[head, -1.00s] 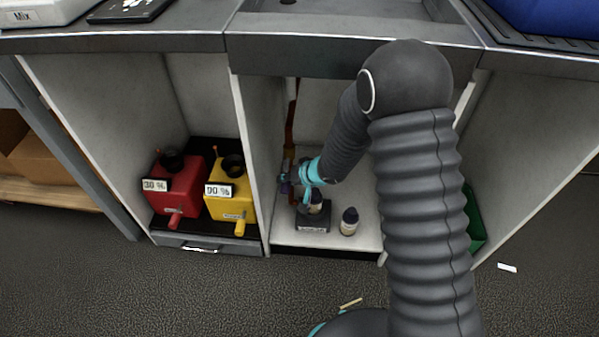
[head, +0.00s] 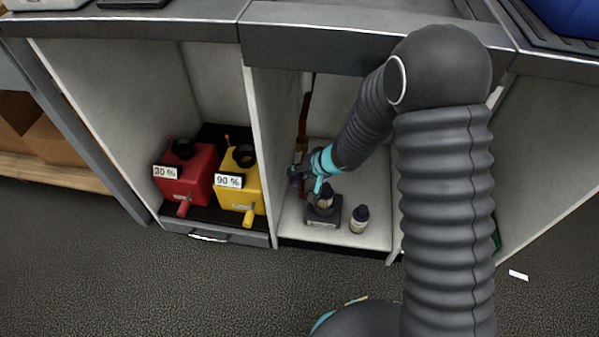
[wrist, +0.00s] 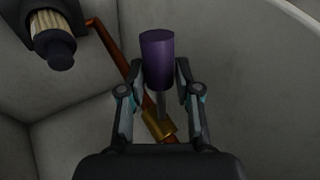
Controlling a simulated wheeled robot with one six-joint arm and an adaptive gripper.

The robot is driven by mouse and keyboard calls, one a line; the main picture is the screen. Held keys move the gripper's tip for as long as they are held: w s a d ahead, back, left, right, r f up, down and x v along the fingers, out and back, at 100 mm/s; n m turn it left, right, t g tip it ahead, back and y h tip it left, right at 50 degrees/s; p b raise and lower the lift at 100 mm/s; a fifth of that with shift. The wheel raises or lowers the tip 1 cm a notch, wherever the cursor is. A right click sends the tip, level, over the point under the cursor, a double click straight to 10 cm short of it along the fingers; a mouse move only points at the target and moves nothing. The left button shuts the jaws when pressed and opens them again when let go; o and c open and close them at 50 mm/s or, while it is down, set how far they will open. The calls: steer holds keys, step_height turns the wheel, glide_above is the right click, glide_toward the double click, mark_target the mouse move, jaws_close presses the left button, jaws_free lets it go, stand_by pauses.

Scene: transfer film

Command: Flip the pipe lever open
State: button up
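The lever's purple handle (wrist: 157,58) stands between the two fingers of my gripper (wrist: 160,68) in the wrist view. Its thin stem runs down to a brass valve body (wrist: 159,125) on a copper pipe (wrist: 110,43). The fingers are apart, one on each side of the handle; I see no clear grip on it. In the head view my gripper (head: 300,177) is low in the middle cabinet bay, beside the pipe (head: 305,118). The lever is mostly hidden there behind the gripper.
A dark holder with a bottle (head: 323,210) stands just below my gripper, with another bottle (head: 359,219) to its right. A partition (head: 262,130) separates the bay from red (head: 190,182) and yellow (head: 236,190) containers. The counter edge (head: 320,46) is above.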

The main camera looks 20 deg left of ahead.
steer(key=shift+o, duration=1.4)
steer(key=shift+d+r, duration=0.1)
steer(key=v, duration=1.1)
steer(key=shift+d+r, duration=0.25)
steer(key=shift+s+a, duration=0.1)
steer(key=shift+s, duration=0.05)
